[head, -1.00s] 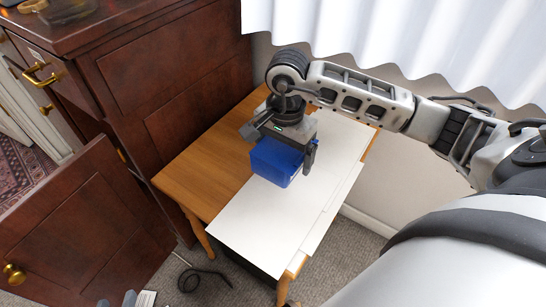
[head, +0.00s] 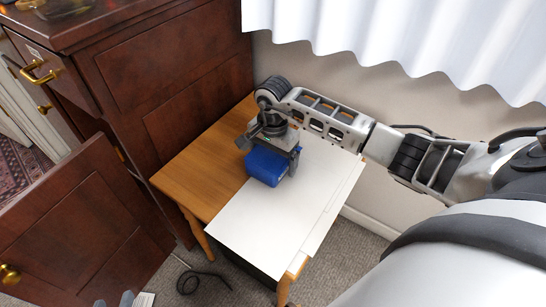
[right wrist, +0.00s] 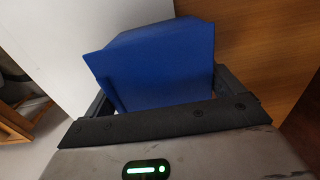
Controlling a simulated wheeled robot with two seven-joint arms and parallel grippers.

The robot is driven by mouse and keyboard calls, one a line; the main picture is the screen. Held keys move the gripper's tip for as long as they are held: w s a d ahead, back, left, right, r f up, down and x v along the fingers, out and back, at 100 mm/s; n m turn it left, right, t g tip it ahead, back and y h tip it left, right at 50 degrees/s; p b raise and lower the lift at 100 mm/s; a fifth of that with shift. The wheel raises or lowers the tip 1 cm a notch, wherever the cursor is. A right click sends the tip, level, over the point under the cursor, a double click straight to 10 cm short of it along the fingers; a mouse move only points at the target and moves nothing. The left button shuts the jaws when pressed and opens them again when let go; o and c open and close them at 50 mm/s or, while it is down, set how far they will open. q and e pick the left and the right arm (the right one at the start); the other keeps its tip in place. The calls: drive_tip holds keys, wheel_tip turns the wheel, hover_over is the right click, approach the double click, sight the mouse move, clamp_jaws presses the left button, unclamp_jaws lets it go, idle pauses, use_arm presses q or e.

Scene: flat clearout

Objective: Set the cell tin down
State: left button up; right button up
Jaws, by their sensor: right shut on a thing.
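The cell tin is a blue box (head: 266,167), at the small wooden table over the edge between bare wood and white sheets. My right gripper (head: 271,160) is shut on it from above, with one finger on each side. In the right wrist view the blue tin (right wrist: 160,65) sits between the fingers, its lower part hidden by the gripper body. I cannot tell whether its underside touches the tabletop.
The wooden table (head: 190,178) has bare wood on its left and white sheets (head: 262,220) on its right. A dark wood cabinet (head: 180,80) with an open door (head: 85,225) stands to the left. A black cable (head: 205,278) lies on the carpet. A white curtain (head: 400,40) hangs behind.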

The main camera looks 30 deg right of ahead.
drive_tip(key=o, duration=1)
drive_tip(key=shift+o, duration=0.2)
